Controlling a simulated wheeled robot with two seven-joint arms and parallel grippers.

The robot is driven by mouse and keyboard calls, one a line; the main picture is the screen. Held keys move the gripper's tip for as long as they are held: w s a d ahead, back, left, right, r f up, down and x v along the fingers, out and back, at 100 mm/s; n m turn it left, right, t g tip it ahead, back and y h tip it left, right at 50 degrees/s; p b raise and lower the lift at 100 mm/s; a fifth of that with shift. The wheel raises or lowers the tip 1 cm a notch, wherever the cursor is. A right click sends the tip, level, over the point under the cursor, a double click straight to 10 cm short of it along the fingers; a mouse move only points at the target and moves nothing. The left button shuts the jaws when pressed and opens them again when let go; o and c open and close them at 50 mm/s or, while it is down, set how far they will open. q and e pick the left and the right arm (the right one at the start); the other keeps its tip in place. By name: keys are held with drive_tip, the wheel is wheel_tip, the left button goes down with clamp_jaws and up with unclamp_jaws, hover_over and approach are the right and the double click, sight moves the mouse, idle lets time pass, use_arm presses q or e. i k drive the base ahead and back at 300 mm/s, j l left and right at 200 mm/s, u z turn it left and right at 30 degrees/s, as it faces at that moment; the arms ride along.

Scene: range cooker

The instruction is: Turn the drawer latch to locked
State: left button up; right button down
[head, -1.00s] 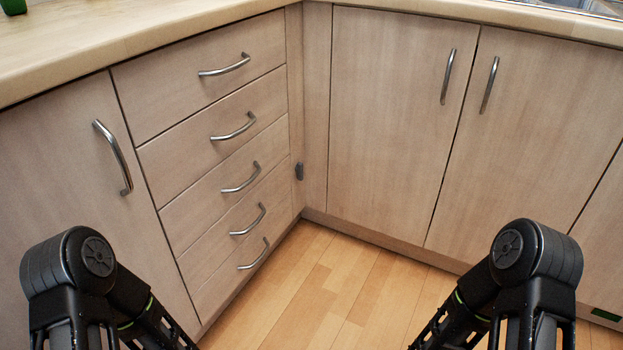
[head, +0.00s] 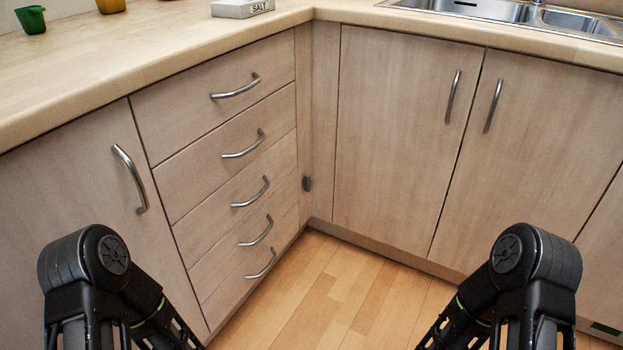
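A stack of several light-wood drawers (head: 205,128) with curved metal handles stands left of the inner corner. A small dark grey piece (head: 307,184), possibly the latch, sits on the narrow strip right of the drawers, low down. It is too small to tell which way it is turned. My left arm comes in at the lower left and my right arm at the lower right. Both grippers lie below the picture edge, and neither arm touches the cabinets.
A wooden worktop (head: 160,55) runs above the drawers, with a salt box (head: 243,8) and a green cup (head: 31,19) on it. A sink (head: 480,10) is at the back right. Cupboard doors (head: 395,140) flank the corner. The wooden floor (head: 335,295) between is clear.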

sight(306, 178)
drive_tip(key=i+l+z, duration=0.1)
drive_tip(key=l, duration=0.35)
drive_tip(key=i+l+z, duration=0.1)
drive_tip(key=i+l, duration=0.2)
drive_tip(key=l, duration=0.15)
drive_tip(key=i+l+z, duration=0.15)
drive_tip(key=l, duration=0.3)
drive_tip(key=i+l+z, duration=0.1)
drive_tip(key=i+l, duration=0.25)
